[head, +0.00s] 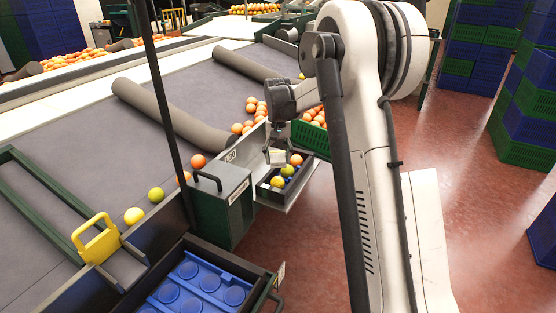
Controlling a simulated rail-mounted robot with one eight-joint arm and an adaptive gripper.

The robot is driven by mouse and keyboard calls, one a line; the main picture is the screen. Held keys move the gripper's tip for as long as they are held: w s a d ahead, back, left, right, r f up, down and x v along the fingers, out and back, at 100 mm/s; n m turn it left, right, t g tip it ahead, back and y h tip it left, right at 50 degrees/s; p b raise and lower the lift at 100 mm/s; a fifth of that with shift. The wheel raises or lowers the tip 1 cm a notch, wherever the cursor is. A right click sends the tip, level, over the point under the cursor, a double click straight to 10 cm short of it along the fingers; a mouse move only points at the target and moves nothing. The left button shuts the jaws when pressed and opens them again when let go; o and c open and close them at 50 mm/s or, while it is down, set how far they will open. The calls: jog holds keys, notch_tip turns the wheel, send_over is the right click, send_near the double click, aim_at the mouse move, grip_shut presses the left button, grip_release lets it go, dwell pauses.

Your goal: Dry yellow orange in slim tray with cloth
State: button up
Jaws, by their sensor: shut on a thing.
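The slim tray (308,176) is a narrow dark tray in the middle of the view, beside the green box. A yellow orange (277,182) lies in its near end, with a greenish fruit (288,170) and an orange one (296,159) behind it in a row. My gripper (278,153) points down over the tray's left side, shut on a pale, cream-coloured cloth (277,158). The cloth is a little behind the yellow orange and appears apart from it. Whether it touches the other fruit I cannot tell.
A green box (222,205) with a dark handle stands left of the tray. A blue tray with round hollows (195,290) is at the front. Loose fruit lies on the grey conveyor (100,140). A green crate of oranges (312,140) is behind the slim tray.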

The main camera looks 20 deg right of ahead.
aim_at(278, 179)
jog(key=shift+f, duration=0.2)
jog(key=shift+a+f+b, duration=0.1)
jog(key=shift+f+b, duration=1.4)
jog(key=shift+f, duration=0.85)
jog(key=shift+f+b, duration=0.7)
jog(key=shift+f, duration=0.25)
jog(key=shift+s, duration=0.2)
jog(key=shift+s+a, duration=0.3)
jog(key=shift+s, duration=0.3)
jog(key=shift+w, duration=0.1)
